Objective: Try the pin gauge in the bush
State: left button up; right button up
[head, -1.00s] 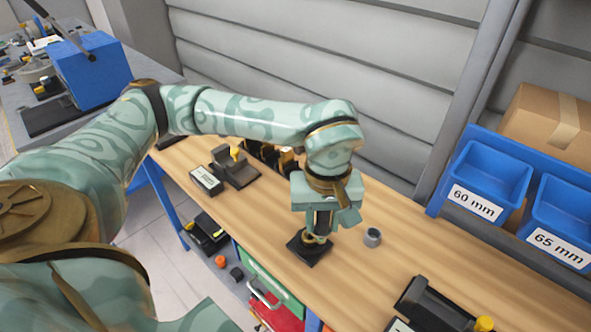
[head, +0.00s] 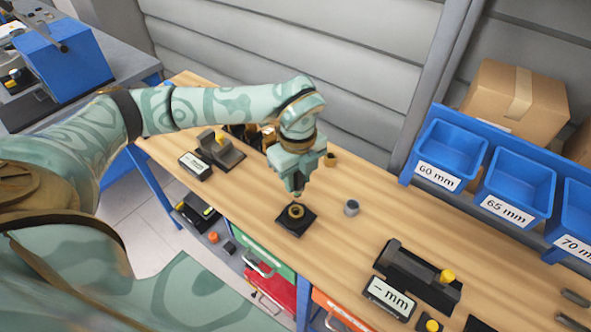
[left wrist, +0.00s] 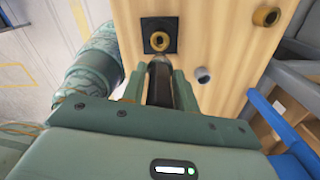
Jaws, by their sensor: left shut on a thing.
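The bush is a brass ring (head: 296,211) on a square black base (head: 291,224) on the wooden bench. It also shows in the left wrist view (left wrist: 159,41), near the top. My left gripper (head: 297,188) is above and just behind the bush, pointing down. In the left wrist view its fingers are shut on a dark cylindrical pin gauge (left wrist: 160,84). The gauge's far end lies close to the bush in that picture; the bush's hole looks open, and the gauge appears to be outside it. The gap between them is hard to judge. My right gripper is not in view.
A grey ring (head: 352,207) stands right of the base, and another brass ring (head: 330,159) stands further back. A black gauge with a mm display (head: 420,280) is at front right. Labelled blue bins (head: 450,155) line the back right. Bench between is clear.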

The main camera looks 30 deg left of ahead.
aim_at(297, 195)
pick_arm(q)
jog(key=n, duration=0.2)
jog(key=shift+a+n, duration=0.15)
jog(key=shift+n, duration=0.25)
jog(key=shift+f, duration=0.15)
notch_tip(297, 195, down, 4)
jog(key=b, duration=0.4)
jog(key=shift+f, duration=1)
jog(key=shift+f, duration=0.15)
jog(key=shift+f, duration=0.7)
dwell(1.0)
dwell(0.4)
jog(key=o, duration=1.1)
